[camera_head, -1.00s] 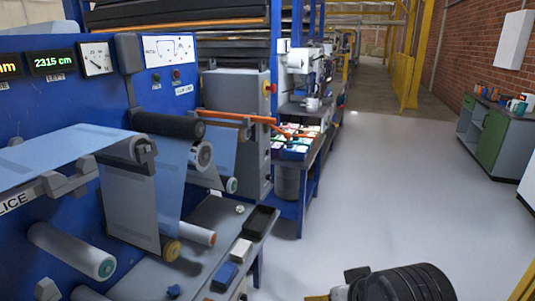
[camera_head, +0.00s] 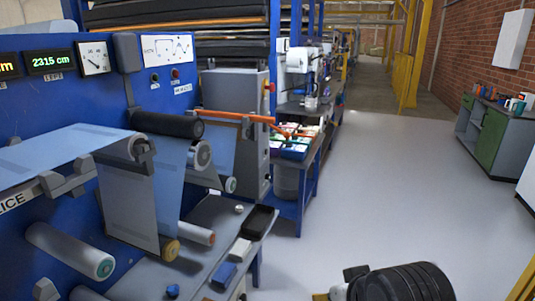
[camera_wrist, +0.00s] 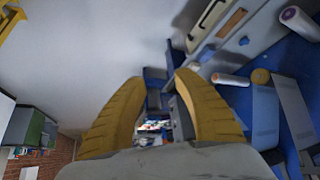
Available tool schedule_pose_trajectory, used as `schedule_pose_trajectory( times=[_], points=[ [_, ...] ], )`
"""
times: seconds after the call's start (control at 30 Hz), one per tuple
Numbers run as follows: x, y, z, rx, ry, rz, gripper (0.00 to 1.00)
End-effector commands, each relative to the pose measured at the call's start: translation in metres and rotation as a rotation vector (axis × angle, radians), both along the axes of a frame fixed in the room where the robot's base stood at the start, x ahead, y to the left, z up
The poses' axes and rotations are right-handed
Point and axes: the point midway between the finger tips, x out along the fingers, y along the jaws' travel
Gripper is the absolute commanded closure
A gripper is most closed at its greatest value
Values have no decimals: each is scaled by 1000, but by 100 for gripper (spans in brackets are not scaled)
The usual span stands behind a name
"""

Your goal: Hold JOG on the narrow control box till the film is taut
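The pale blue film (camera_head: 60,150) comes in from the left, passes over a roller and hangs down in a long sheet (camera_head: 128,208). Another strand of film (camera_head: 172,180) runs up to a dark roller (camera_head: 168,124). A narrow dark grey box (camera_head: 128,53) is on the blue machine face beside the dial; I read no JOG label, so I cannot tell if it is the control box. In the wrist view my gripper (camera_wrist: 160,78) has its two yellow fingers apart, with nothing between them. It is away from the machine's controls.
A grey shelf (camera_head: 192,262) below the rollers holds a black tray (camera_head: 261,220) and small blocks. An orange bar (camera_head: 235,116) sticks out near a grey cabinet (camera_head: 237,95). A bench (camera_head: 310,165) stands beyond. The floor (camera_head: 400,190) to the right is clear up to a green cabinet (camera_head: 492,140).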

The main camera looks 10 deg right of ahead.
Motion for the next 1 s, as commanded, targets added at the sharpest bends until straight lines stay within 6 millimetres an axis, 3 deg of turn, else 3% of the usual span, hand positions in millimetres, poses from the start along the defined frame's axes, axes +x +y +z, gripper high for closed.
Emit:
schedule_pose_trajectory(
  times=[0.03,0.1,1.0],
  points=[
    [0,0,0,0,0,0,80],
    [0,0,0,0,0,0,100],
    [0,0,0,0,0,0,100]
  ],
)
